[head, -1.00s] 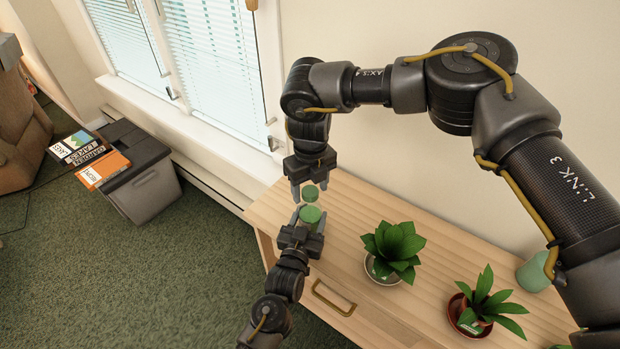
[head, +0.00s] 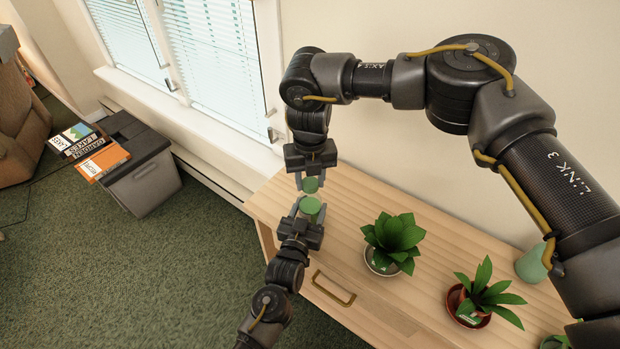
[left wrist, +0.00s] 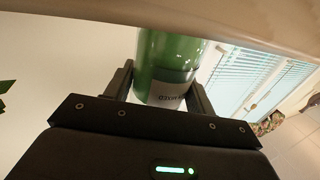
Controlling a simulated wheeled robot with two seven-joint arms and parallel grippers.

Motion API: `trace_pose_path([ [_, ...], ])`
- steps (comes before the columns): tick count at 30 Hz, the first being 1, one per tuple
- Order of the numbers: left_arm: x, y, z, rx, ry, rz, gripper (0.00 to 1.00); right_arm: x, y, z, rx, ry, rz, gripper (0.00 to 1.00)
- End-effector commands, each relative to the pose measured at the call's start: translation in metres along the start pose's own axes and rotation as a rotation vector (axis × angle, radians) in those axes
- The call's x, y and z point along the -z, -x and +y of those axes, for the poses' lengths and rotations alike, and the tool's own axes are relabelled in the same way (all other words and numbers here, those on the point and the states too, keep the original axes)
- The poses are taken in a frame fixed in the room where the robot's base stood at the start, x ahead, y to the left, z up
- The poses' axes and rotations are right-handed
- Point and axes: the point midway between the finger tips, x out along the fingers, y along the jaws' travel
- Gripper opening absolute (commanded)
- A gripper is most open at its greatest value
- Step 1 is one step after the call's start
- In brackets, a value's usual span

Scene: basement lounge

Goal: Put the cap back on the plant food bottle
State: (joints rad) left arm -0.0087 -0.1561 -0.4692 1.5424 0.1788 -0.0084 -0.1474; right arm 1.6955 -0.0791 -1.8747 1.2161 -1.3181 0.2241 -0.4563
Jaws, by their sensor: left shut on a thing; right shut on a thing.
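My right gripper (head: 311,184) reaches down from above, shut on a small green cap (head: 312,185). My left gripper (head: 310,212) comes from below, shut on the green plant food bottle (head: 312,206). In the head view the cap appears just above the bottle's top with a small gap between them; the true distance is hard to judge. In the left wrist view the bottle (left wrist: 170,55) stands between the left fingers (left wrist: 160,88), its pale label (left wrist: 165,92) partly in sight. The cap is not visible there.
Both grippers appear over the left part of a wooden cabinet (head: 345,215). A potted plant (head: 393,240) and a second one (head: 484,292) stand to the right, with a green pot (head: 531,264) behind. The wall and window (head: 222,70) are close behind.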

Motion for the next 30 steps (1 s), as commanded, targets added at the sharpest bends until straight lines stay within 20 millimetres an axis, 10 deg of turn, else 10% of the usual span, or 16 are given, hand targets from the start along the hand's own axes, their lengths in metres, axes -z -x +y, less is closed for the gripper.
trace_pose_path([
  [5, 0.000, 0.000, 0.000, -0.001, 0.000, 0.000, 0.00, 0.000, -0.001, 0.001, -0.003, -0.375, 0.002, 0.10],
  [10, 0.000, 0.000, 0.001, -0.001, 0.000, 0.000, 0.00, 0.000, 0.000, 0.000, 0.000, -0.387, -0.001, 0.10],
  [11, 0.000, 0.000, 0.001, -0.001, 0.000, 0.000, 0.00, 0.000, 0.000, 0.000, 0.000, -0.386, -0.001, 0.41],
  [16, 0.000, 0.000, 0.001, -0.001, 0.000, 0.000, 0.00, 0.000, 0.000, 0.000, 0.000, -0.385, -0.001, 0.63],
  [30, 0.000, 0.000, 0.001, -0.001, 0.000, -0.001, 0.00, -0.001, 0.021, 0.000, -0.002, -0.383, -0.002, 0.63],
])
